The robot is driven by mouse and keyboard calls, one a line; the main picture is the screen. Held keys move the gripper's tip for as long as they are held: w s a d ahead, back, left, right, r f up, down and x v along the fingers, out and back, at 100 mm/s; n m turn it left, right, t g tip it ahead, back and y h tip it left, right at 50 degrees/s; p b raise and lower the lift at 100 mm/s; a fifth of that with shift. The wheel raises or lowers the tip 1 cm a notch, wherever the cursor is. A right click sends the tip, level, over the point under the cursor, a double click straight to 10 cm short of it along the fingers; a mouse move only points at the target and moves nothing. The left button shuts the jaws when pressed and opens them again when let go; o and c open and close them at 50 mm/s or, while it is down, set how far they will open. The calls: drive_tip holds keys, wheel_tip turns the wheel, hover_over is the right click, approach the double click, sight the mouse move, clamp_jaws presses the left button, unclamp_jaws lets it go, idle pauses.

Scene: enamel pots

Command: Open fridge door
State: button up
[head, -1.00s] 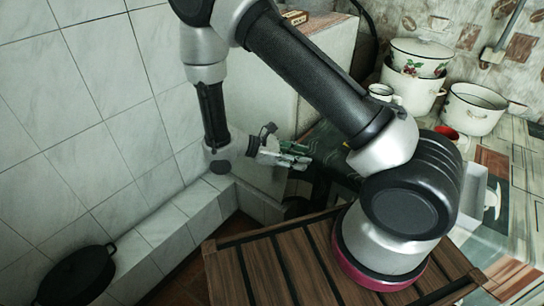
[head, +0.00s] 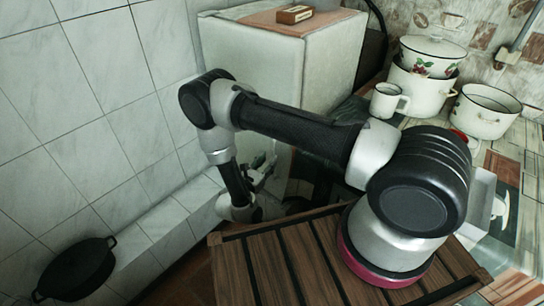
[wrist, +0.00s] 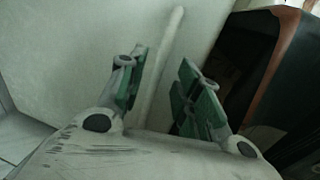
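The white fridge (head: 255,60) stands at the back, behind my arm in the head view, with its door shut. In the wrist view the pale fridge door (wrist: 70,45) fills the left and middle. A slim white handle bar (wrist: 168,50) runs upright and slightly tilted on it. My gripper (wrist: 163,88) is open, its green-padded fingers apart on either side of the handle's lower part as seen from the wrist. I cannot tell whether the fingers touch it. In the head view my gripper (head: 262,172) is small, low before the fridge front.
A small box (head: 294,14) lies on the fridge top. A dark appliance with a brown edge (wrist: 268,60) stands right of the fridge. Pots (head: 425,85) and a mug (head: 388,100) are on the counter at right. A black pan (head: 75,268) sits low at left, by the tiled wall.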

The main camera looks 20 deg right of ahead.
drive_tip(key=x, duration=0.3)
drive_tip(key=shift+w+d, duration=0.3)
drive_tip(key=shift+c, duration=0.2)
clamp_jaws()
